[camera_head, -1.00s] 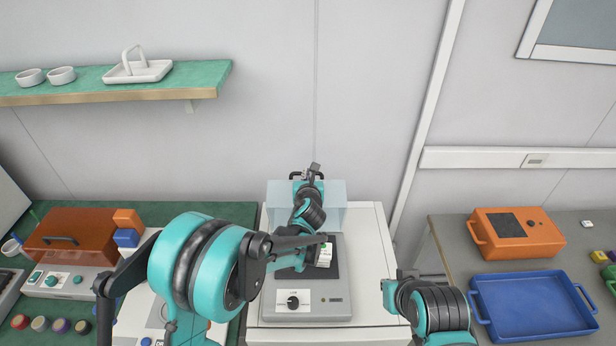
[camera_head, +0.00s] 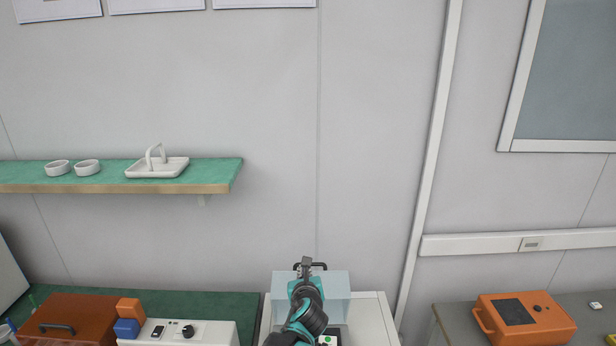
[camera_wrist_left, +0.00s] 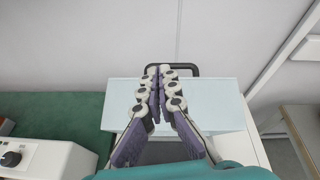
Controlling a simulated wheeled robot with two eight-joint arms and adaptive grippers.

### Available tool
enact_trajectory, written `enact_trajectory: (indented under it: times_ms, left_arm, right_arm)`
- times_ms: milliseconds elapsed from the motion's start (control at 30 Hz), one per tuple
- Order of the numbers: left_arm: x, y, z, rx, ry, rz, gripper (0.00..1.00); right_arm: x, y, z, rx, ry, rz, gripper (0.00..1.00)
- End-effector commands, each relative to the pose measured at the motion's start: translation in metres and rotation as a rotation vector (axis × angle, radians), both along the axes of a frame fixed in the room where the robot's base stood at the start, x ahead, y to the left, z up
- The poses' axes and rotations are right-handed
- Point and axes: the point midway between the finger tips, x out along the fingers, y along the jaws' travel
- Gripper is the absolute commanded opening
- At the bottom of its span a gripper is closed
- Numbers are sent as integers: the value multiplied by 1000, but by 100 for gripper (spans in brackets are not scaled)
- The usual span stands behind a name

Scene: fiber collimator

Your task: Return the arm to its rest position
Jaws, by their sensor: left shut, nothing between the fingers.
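My left arm (camera_head: 310,312) comes up from the bottom centre of the head view. Its gripper (camera_head: 305,265) is over a clear pale-blue box (camera_head: 338,288), in line with a black handle (camera_head: 322,265) on the box. In the left wrist view, the left gripper (camera_wrist_left: 163,72) has its fingertips together with nothing visible between them. The handle (camera_wrist_left: 193,70) shows behind the tips and the box (camera_wrist_left: 222,100) lies beyond the fingers. Whether the tips touch the handle I cannot tell. My right gripper is out of view.
A green shelf (camera_head: 222,172) with white dishes is on the wall at left. An orange-brown box (camera_head: 70,315) and a white device (camera_head: 215,332) stand below it. The wall area above my gripper is clear.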

Motion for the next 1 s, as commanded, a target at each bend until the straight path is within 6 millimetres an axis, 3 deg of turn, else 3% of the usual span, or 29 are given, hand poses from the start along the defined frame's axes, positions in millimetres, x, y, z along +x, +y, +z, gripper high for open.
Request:
enact_trajectory:
  times_ms: [200, 400, 500, 600, 733, 833, 1000]
  left_arm:
    - [-69, 86, -3, -620, 94, 378, 0]
    - [-159, 143, -26, -1246, 136, 814, 0]
    - [-208, 161, -46, -1546, 133, 1050, 0]
    - [-254, 171, -68, -1822, 115, 1283, 0]
    - [-302, 174, -95, -2101, 80, 1548, 0]
    - [-324, 173, -109, -2238, 54, 1691, 0]
    - [-339, 171, -117, -2332, 32, 1793, 0]
  right_arm:
    - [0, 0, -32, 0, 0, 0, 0]
    - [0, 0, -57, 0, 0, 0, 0]
    - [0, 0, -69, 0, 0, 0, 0]
    - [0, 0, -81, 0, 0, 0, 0]
    - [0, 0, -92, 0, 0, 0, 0]
    - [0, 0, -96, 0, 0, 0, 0]
    - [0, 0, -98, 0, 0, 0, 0]
